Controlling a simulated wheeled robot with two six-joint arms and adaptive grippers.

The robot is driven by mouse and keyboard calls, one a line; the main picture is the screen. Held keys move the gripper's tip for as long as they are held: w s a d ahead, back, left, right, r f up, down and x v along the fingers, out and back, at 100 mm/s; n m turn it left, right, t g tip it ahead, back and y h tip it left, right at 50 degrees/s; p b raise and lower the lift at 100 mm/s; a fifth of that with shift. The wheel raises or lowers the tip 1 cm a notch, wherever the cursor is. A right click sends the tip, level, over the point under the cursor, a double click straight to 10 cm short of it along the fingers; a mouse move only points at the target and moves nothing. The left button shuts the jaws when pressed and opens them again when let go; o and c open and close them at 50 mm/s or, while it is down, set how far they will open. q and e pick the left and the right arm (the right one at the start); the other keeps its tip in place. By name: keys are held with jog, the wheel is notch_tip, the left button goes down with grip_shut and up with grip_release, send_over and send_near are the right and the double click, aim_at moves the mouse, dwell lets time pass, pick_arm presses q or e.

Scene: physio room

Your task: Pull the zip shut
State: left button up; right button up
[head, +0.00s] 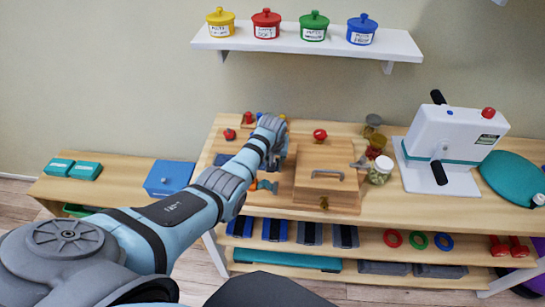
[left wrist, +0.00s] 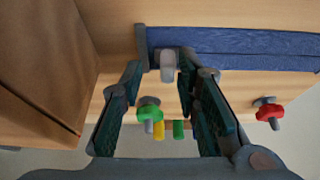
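The zip shows in the left wrist view as a blue fabric strip (left wrist: 250,45) on a wooden board. Its pale grey pull tab (left wrist: 167,66) is at the strip's left part, near a dark end piece. My left gripper (left wrist: 158,70) is open, with its fingertips on either side of the tab; the right-hand finger is closer to it. I cannot tell whether a finger touches the tab. In the head view my left gripper (head: 272,125) is over the board on the bench, and my arm hides the zip there. My right gripper is in neither view.
The board also carries a green knob (left wrist: 149,108) and a red knob (left wrist: 268,110). A wooden box with a handle (head: 327,177) stands right of the gripper, with a glass jar (head: 380,170) beside it. A white machine (head: 455,135) is further right. A shelf (head: 310,43) hangs above.

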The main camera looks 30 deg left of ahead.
pick_arm(q)
jog(key=v, duration=1.2)
